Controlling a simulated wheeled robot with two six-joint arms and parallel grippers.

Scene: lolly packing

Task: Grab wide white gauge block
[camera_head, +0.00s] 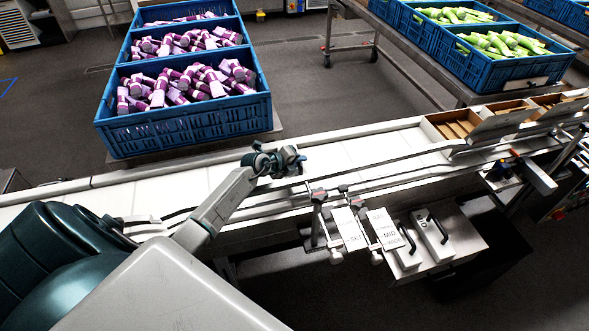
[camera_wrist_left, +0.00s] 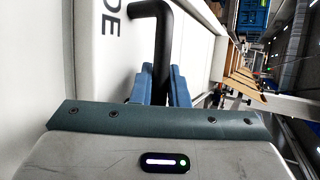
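In the left wrist view the wide white gauge block (camera_wrist_left: 98,60) fills the upper left, with the letters "DE" and a black bar handle (camera_wrist_left: 162,40). The blue fingers of my left gripper (camera_wrist_left: 160,90) lie close against both sides of this handle; the contact is partly hidden. In the head view my left gripper (camera_head: 290,161) is over the white conveyor, and I cannot make out the block there. My right gripper is not in view.
The white conveyor (camera_head: 350,150) runs across, with guide rails (camera_head: 390,180) along it. Open cardboard boxes (camera_head: 456,128) stand at its right end. Blue crates of purple-and-white lollies (camera_head: 190,130) and green ones (camera_head: 490,68) stand behind. A "SET" plate (camera_head: 349,230) is by the rail clamps.

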